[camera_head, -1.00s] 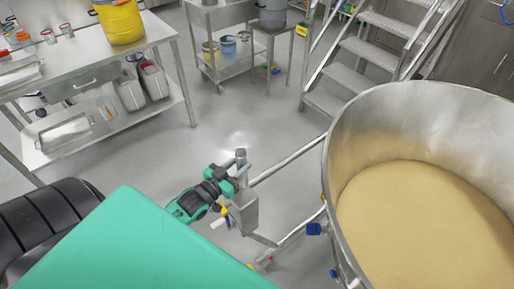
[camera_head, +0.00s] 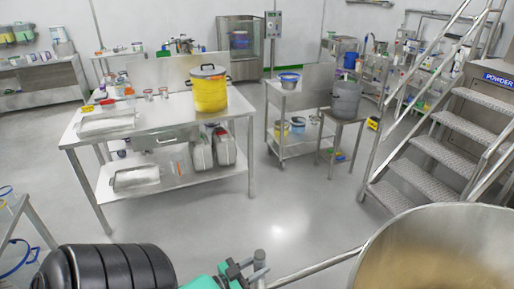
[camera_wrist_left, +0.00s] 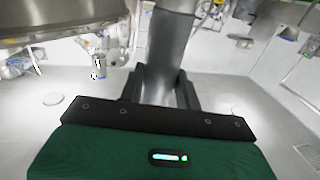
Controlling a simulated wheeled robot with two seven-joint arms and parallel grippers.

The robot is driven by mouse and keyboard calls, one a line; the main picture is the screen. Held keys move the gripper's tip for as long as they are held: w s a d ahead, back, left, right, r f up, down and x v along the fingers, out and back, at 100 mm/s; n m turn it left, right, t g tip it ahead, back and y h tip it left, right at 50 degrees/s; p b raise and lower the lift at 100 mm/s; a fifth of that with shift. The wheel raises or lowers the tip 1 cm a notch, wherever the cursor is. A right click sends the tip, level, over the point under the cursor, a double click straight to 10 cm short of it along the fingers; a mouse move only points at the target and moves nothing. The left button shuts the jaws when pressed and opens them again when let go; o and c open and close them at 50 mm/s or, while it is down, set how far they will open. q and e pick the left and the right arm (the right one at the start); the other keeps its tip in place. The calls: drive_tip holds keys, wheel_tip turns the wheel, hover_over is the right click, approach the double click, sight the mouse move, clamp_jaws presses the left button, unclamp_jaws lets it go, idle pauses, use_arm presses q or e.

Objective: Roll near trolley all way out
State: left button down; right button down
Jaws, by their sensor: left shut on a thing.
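The near trolley carries a large round steel bowl (camera_head: 445,250) with pale tan powder, cut off at the lower right of the head view. My green and black left gripper (camera_head: 254,272) is at this post, at the bottom edge. In the left wrist view, my left gripper (camera_wrist_left: 160,92) is shut around a grey metal bar (camera_wrist_left: 168,50). The bowl's underside (camera_wrist_left: 60,22) shows at the upper left there. The trolley's wheels are hidden. My right gripper is not in view.
A steel table (camera_head: 160,115) with a yellow drum (camera_head: 208,92) stands at the left. A steel cart (camera_head: 290,98) and a stool (camera_head: 342,122) with a grey pot stand behind. Metal steps (camera_head: 430,155) rise at the right. The floor (camera_head: 285,215) between is clear.

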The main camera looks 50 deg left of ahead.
use_arm(q)
drive_tip(key=c, duration=1.3)
unclamp_jaws()
drive_tip(key=shift+w+a+r, duration=0.2)
drive_tip(key=shift+a, duration=0.05)
drive_tip(key=o, duration=0.3)
drive_tip(key=shift+a+f, duration=0.2)
drive_tip(key=shift+f, duration=0.05)
drive_tip(key=shift+s, duration=0.5)
drive_tip(key=s+a+b, duration=0.2)
drive_tip(key=s+b, duration=0.1)
drive_tip(key=s, duration=0.9)
drive_tip(key=shift+s+b, duration=0.35)
